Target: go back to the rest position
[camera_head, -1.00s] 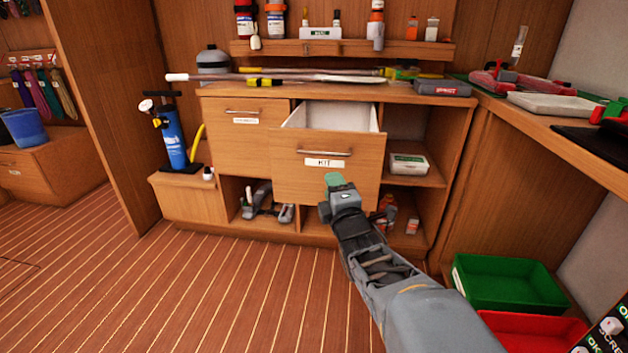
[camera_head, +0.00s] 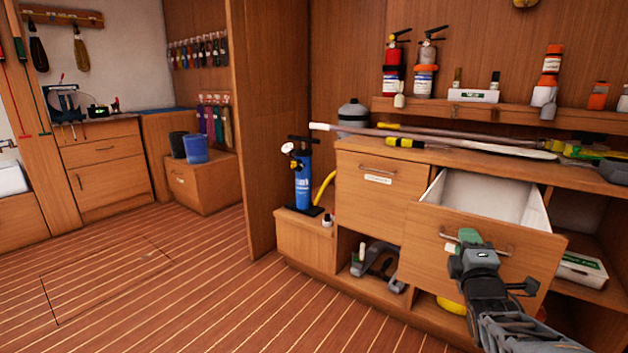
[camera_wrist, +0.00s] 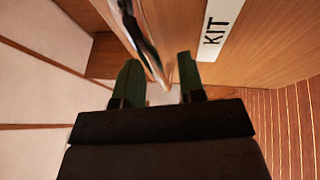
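The wooden KIT drawer (camera_head: 425,255) is pulled out, and its white inside (camera_head: 490,195) looks empty in the part that shows. My gripper (camera_head: 466,238) is in front of the drawer front and overlaps its metal handle (camera_head: 508,248) in the head view. Whether a finger touches the handle I cannot tell.
A shut drawer (camera_head: 372,185) is left of the open one. A blue pump (camera_head: 302,190) stands on a low ledge, beside a wooden partition (camera_head: 265,130). Long poles (camera_head: 430,138) lie on the counter. The striped floor (camera_head: 200,290) at left is clear.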

